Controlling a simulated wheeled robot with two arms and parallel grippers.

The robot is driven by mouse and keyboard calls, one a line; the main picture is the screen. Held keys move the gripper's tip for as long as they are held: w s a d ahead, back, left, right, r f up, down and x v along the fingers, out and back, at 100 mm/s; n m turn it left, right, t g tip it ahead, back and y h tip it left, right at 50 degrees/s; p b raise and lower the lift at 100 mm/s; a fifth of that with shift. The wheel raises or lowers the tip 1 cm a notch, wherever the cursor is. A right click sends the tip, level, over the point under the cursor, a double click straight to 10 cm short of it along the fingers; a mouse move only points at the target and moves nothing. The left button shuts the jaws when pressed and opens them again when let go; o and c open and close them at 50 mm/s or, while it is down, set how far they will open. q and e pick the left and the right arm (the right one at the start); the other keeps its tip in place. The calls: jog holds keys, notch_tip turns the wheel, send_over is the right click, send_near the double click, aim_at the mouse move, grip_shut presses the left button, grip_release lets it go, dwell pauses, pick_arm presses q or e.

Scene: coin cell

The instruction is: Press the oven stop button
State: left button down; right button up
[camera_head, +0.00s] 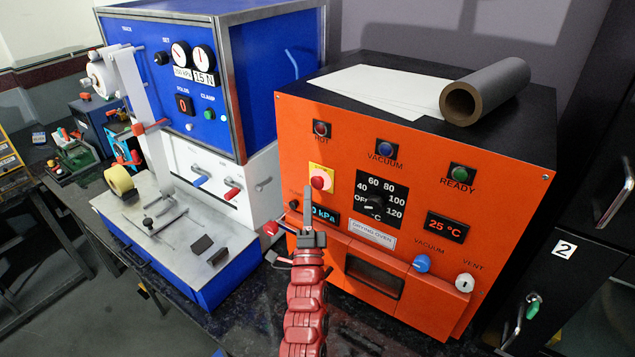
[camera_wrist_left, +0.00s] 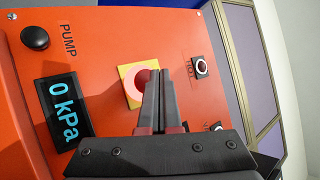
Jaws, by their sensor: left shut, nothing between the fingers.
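The orange drying oven (camera_head: 292,120) stands on the bench in the head view. Its stop button is a red mushroom knob (camera_head: 319,180) on a yellow plate, at the upper left of the front panel. In the left wrist view the stop button (camera_wrist_left: 134,86) looks pinkish red, and its right edge is partly hidden by my fingers. My left gripper (camera_head: 307,192) is shut and empty, its fingers pointing at the panel just below and left of the button. In the left wrist view the fingertips (camera_wrist_left: 160,76) overlap the button's edge; I cannot tell whether they touch it. My right gripper is not in view.
Close to the button are the 0 kPa display (camera_wrist_left: 63,110), the black pump button (camera_wrist_left: 35,38) and the red HOT lamp (camera_wrist_left: 200,67). The temperature dial (camera_head: 374,203) is to the right. A blue and white machine (camera_head: 275,80) stands left. A roll (camera_head: 485,91) lies on the oven.

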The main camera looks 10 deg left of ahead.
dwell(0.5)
pick_arm(q)
jog(key=shift+w+d+b, duration=0.2)
jog(key=shift+w+b, duration=0.25)
jog(key=shift+w+d+b, duration=0.15)
jog(key=shift+w+b, duration=0.35)
jog(key=shift+b, duration=0.05)
dwell(0.5)
jog(key=shift+s, duration=0.1)
jog(key=shift+s+a, duration=0.3)
jog(key=shift+s, duration=0.55)
jog(key=s+a+p, duration=0.1)
jog(key=s+a, duration=0.1)
jog(key=s, duration=0.3)
jog(key=shift+s, duration=0.35)
